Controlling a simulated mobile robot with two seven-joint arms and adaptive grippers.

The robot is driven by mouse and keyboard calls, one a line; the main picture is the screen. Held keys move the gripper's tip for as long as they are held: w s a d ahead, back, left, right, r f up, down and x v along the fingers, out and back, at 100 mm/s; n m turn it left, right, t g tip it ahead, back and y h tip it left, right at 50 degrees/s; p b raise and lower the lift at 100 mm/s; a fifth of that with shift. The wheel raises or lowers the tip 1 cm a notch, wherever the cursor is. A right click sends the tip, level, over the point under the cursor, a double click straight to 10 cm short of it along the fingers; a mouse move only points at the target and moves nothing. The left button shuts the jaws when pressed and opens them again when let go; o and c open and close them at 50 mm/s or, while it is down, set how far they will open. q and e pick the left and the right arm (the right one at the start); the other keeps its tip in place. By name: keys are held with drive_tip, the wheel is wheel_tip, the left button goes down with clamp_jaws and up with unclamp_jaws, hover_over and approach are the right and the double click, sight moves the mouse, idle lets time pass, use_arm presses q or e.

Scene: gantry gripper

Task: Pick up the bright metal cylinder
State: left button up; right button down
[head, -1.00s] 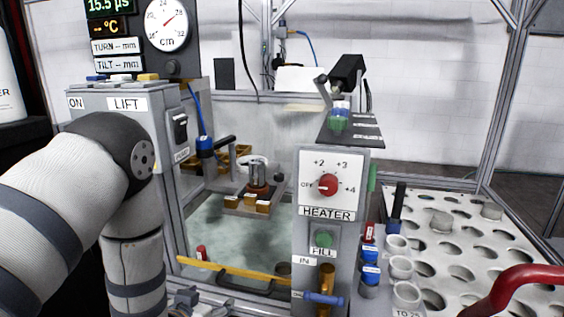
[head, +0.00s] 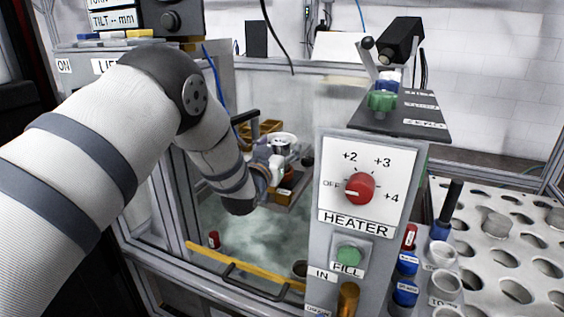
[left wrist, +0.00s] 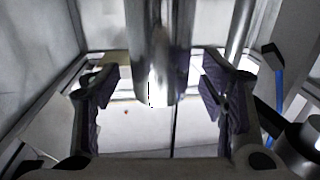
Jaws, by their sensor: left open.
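The bright metal cylinder (left wrist: 160,45) shows large in the left wrist view, coming down from the top edge with its rounded end between the two fingers. My left gripper (left wrist: 162,92) is open, its dark-padded fingers on either side of the cylinder with a gap at each side. I cannot tell how deep the cylinder sits between them. In the head view my left gripper (head: 278,162) is inside the tank, over the copper-coloured holder (head: 285,192), and mostly hides the cylinder there. My right gripper is not in view.
The heater panel (head: 360,190) stands close on the right of my left arm. A yellow bar (head: 240,270) crosses the tank's front. A perforated rack (head: 500,255) lies at the right. A second, thinner metal post (left wrist: 241,30) shows in the left wrist view.

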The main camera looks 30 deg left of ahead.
use_arm(q)
drive_tip(key=shift+w+a+f, duration=0.1)
drive_tip(key=shift+w, duration=0.4)
clamp_jaws()
drive_tip(key=shift+r, duration=0.2)
